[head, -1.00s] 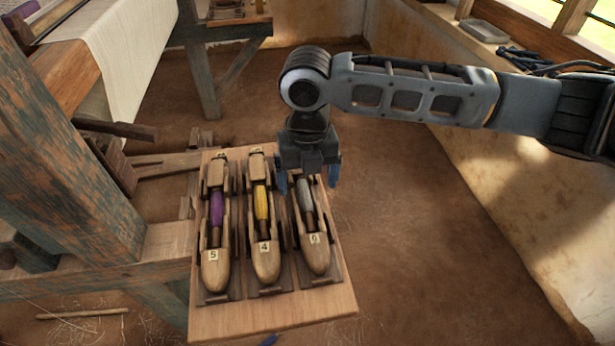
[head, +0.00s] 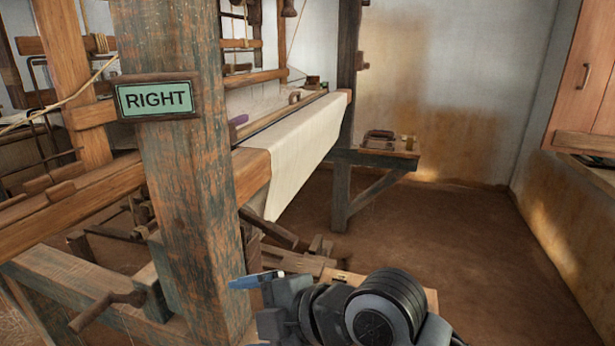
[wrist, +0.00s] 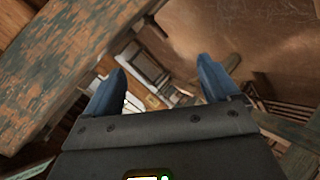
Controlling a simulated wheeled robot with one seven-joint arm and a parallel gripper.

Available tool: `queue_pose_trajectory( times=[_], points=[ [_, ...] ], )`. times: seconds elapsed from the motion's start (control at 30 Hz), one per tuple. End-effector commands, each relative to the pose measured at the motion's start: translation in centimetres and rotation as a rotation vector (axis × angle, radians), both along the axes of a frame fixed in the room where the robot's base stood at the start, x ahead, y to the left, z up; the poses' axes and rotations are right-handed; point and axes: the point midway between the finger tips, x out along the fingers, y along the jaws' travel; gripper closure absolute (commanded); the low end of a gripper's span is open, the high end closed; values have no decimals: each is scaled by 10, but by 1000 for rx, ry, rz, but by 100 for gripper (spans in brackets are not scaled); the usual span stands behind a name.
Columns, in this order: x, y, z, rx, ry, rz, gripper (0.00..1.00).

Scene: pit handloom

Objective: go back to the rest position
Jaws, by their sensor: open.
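My gripper (head: 262,282) is low in the head view, beside the loom post marked RIGHT. One blue finger points left towards the post; I cannot tell whether it touches. In the wrist view, my gripper (wrist: 162,68) shows two blue fingers spread apart, with nothing held between them. My arm's round joint fills the bottom of the head view. It hides most of the shuttle board (head: 432,298), of which only edges show. The shuttles are hidden in the head view.
The loom post (head: 180,190) carries a green RIGHT sign (head: 156,99). White cloth (head: 300,150) stretches over the loom behind it. A small wooden bench (head: 375,160) stands at the back. The earth floor (head: 450,235) at right is clear up to the wall.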

Motion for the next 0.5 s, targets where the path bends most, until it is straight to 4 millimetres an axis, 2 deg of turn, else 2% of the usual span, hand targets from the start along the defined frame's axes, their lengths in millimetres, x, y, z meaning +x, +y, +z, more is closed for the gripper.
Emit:
queue_pose_trajectory(
  times=[0.03,0.1,0.2,0.33,0.5],
  points=[
    [-5,11,8,87,24,-47,11],
    [-9,18,18,203,57,-122,11],
    [-13,21,29,359,114,-233,11],
    [-21,15,35,546,190,-381,11],
    [-38,-8,27,754,295,-581,11]
  ],
)
